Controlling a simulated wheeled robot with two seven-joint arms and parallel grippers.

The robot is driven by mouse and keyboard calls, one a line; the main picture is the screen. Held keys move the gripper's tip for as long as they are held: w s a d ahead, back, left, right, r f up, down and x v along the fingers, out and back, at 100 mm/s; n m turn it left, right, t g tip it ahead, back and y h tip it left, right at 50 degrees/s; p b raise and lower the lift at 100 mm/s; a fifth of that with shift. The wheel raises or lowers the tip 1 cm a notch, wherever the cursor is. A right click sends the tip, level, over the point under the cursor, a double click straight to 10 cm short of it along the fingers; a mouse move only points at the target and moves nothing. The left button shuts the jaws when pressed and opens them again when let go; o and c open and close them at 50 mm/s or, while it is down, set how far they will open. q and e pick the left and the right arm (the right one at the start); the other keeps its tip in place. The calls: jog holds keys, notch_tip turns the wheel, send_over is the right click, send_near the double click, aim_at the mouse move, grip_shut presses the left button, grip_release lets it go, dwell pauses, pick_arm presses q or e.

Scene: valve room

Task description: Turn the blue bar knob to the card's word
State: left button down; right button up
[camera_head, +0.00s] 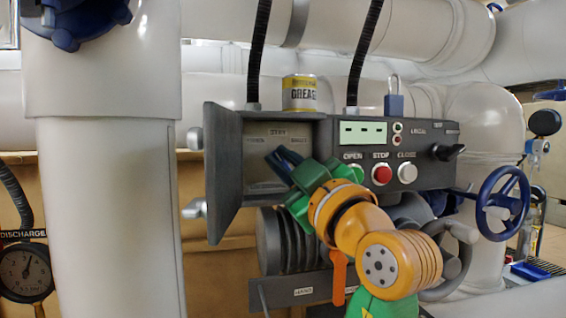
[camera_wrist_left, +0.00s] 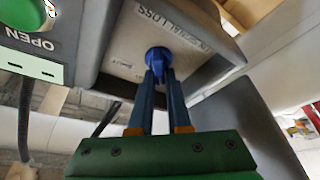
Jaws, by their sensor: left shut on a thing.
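The blue bar knob (camera_wrist_left: 158,58) shows in the left wrist view, on a pale plate (camera_wrist_left: 138,74) inside the open grey box. The fingers of my left gripper (camera_wrist_left: 160,78) are shut on it from both sides. In the head view my left gripper (camera_head: 283,158) reaches into the box from the right, and its fingers hide most of the knob. Small lettering stands around the knob on the plate, too small and blurred to read surely. A white label (camera_head: 303,292) below the box seems to read HAND. I cannot tell whether it is the card.
The box door (camera_head: 224,175) stands open at the left. To the right are the OPEN, STOP (camera_head: 382,174) and CLOSE (camera_head: 407,173) buttons and a black selector (camera_head: 447,152). A grease can (camera_head: 299,94) and a blue padlock (camera_head: 393,104) are on top. A blue handwheel (camera_head: 502,203) stands right.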

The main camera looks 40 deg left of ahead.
pick_arm(q)
jog(key=n+g+p, duration=0.1)
jog(key=n, duration=0.3)
jog(key=shift+g, duration=0.3)
jog(key=shift+f+n+g+h, duration=0.1)
jog(key=shift+n+g+h, duration=0.2)
jog(key=shift+n, duration=0.3)
jog(key=shift+f, duration=0.1)
jog(key=c, duration=0.9)
grip_release()
jog(key=shift+s, duration=0.15)
jog(key=shift+s+d, duration=0.1)
jog(key=shift+s, duration=0.1)
